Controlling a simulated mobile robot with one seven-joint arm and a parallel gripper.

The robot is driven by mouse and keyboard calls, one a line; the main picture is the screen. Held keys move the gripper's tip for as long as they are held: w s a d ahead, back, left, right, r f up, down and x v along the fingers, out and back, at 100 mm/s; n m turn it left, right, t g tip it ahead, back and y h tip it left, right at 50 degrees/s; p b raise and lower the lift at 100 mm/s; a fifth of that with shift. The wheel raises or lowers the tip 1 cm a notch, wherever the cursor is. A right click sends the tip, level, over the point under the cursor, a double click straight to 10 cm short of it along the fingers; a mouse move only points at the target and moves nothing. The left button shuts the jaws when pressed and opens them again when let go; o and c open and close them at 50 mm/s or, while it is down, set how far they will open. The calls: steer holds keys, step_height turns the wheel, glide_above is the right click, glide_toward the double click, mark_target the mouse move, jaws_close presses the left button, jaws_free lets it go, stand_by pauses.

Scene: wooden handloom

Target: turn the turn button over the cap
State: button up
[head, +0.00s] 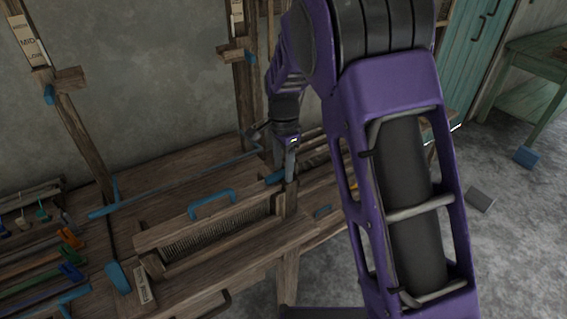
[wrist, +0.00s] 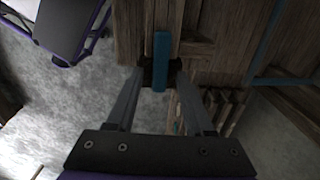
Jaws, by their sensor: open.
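A blue turn button (wrist: 161,58) shows in the wrist view as a narrow upright bar at the end of a wooden part. My gripper (wrist: 157,72) is open, with one finger on each side of the bar; I cannot tell whether either touches it. In the head view, my gripper (head: 290,170) points down at the right end of the wooden cap (head: 160,236), which carries a blue handle (head: 212,203). The blue button (head: 275,177) shows there just left of the fingers, partly hidden. Another blue piece (head: 118,278) lies by the cap's left end.
A toothed reed (head: 222,230) runs below the cap. Wooden loom posts (head: 78,135) stand at the back, near the wall. Colored pieces (head: 70,240) lie on a rack at the left. The grey floor (head: 500,255) at the right is mostly free.

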mark_target(283, 171)
step_height(283, 171, up, 17)
steer(key=p, duration=0.1)
steer(key=shift+r, duration=0.2)
stand_by(0.4)
